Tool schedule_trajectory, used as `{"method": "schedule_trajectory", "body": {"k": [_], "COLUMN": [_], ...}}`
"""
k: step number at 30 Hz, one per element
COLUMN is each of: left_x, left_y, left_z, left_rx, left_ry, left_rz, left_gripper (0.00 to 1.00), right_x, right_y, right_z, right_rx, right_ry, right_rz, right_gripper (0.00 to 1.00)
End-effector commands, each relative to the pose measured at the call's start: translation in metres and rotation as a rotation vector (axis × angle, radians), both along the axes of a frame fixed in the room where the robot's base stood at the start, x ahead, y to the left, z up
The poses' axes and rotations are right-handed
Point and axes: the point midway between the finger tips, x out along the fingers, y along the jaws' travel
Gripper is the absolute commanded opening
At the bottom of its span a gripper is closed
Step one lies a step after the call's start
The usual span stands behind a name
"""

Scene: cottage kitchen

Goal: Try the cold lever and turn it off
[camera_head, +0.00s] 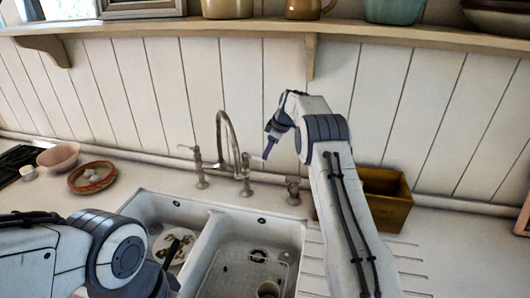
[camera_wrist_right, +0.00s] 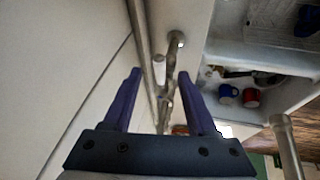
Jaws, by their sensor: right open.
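The metal bridge tap (camera_head: 227,140) stands behind the double sink, its tall spout arching up. One lever (camera_head: 186,149) is on its left side. A second lever with a pale tip (camera_head: 258,159) is on its right side. No hot or cold mark is readable. My right gripper (camera_head: 268,148) is beside the right lever; whether it touches is unclear. In the right wrist view the gripper (camera_wrist_right: 159,74) is open, with tap parts (camera_wrist_right: 170,85) showing between and beyond its fingers. My left gripper (camera_head: 168,281) is partly seen at the bottom, over the left basin. No water stream is distinguishable.
The left basin holds a soiled plate (camera_head: 172,246); the right basin has a rack (camera_head: 240,272) and a cup (camera_head: 268,290). A small metal fitting (camera_head: 293,190) and a wooden box (camera_head: 388,207) stand right of the tap. A shelf (camera_head: 350,30) runs above.

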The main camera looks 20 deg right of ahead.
Motion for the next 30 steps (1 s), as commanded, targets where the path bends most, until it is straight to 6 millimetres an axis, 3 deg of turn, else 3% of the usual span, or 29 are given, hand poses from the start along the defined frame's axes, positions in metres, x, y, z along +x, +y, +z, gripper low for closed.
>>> {"method": "schedule_trajectory", "body": {"k": [3,9,20,24,25,30], "left_x": [0.000,0.000,0.000,0.000,0.000,0.000], "left_y": [0.000,0.000,0.000,0.000,0.000,0.000], "left_z": [0.015,0.022,0.022,0.022,0.022,0.022], "left_rx": [0.000,0.000,0.000,0.000,0.000,0.000], "left_ry": [0.000,0.000,0.000,0.000,0.000,0.000], "left_rz": [-0.002,-0.003,-0.004,-0.004,-0.004,-0.003], "left_gripper": [0.00,0.00,0.00,0.00,0.00,0.00], "right_x": [0.008,0.016,0.018,0.018,0.018,0.018], "right_y": [0.004,0.007,0.007,0.007,0.007,0.007], "right_z": [-0.017,-0.035,-0.040,-0.040,-0.040,-0.040], "right_rx": [0.001,0.000,0.000,0.000,0.000,-0.001], "right_ry": [0.002,-0.001,-0.002,-0.002,-0.002,-0.003], "right_rz": [0.000,-0.001,-0.001,-0.001,-0.001,-0.002], "right_gripper": [0.58,0.58,0.58,0.04,0.00,0.00]}}
